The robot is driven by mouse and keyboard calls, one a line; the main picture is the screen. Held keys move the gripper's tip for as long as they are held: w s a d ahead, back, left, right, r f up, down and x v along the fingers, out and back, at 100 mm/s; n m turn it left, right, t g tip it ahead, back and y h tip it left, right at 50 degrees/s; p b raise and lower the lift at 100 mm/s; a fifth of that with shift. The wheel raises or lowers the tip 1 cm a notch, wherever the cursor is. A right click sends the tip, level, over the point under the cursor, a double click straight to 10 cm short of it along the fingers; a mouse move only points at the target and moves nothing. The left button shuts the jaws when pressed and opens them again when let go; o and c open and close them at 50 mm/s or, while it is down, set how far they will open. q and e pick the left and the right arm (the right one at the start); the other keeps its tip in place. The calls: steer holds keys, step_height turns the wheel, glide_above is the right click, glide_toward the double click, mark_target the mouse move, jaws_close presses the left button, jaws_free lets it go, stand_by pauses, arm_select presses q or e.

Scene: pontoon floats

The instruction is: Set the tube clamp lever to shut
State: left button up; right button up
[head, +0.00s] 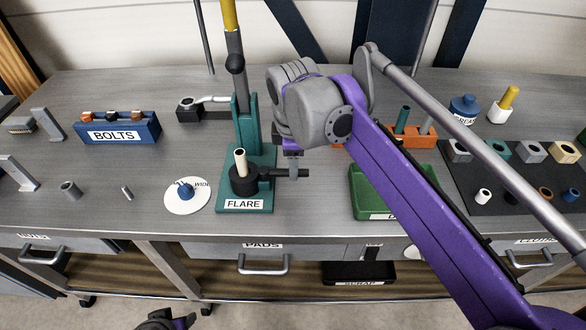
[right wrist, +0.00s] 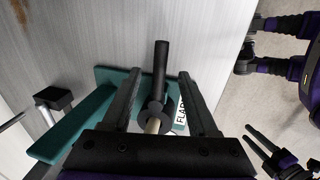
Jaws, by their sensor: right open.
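The tube clamp is a black round body (head: 243,183) on a teal base labelled FLARE (head: 231,207), with a cream tube (head: 240,160) upright in it. Its black lever (head: 302,173) sticks out to the right, roughly level. My right gripper (head: 293,174) comes down over the lever. In the right wrist view, the lever (right wrist: 161,62) lies between the open fingers of the right gripper (right wrist: 160,80), and the clamp ring (right wrist: 152,115) is nearer the palm. Contact cannot be told. My left gripper (head: 168,321) is low at the bottom edge, away from the bench.
A tall post with a yellow-topped handle (head: 232,50) rises behind the clamp. A white disc with a blue knob (head: 187,196) lies to the left, and a green tray (head: 375,204) to the right. A blue BOLTS box (head: 118,130) stands farther left.

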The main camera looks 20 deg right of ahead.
mark_target(284, 173)
steer(key=shift+w+d+f, duration=0.1)
steer(key=shift+w+f, duration=0.05)
steer(key=shift+f, duration=0.65)
steer(key=shift+w+f, duration=0.15)
steer(key=shift+f, duration=0.6)
jaws_close()
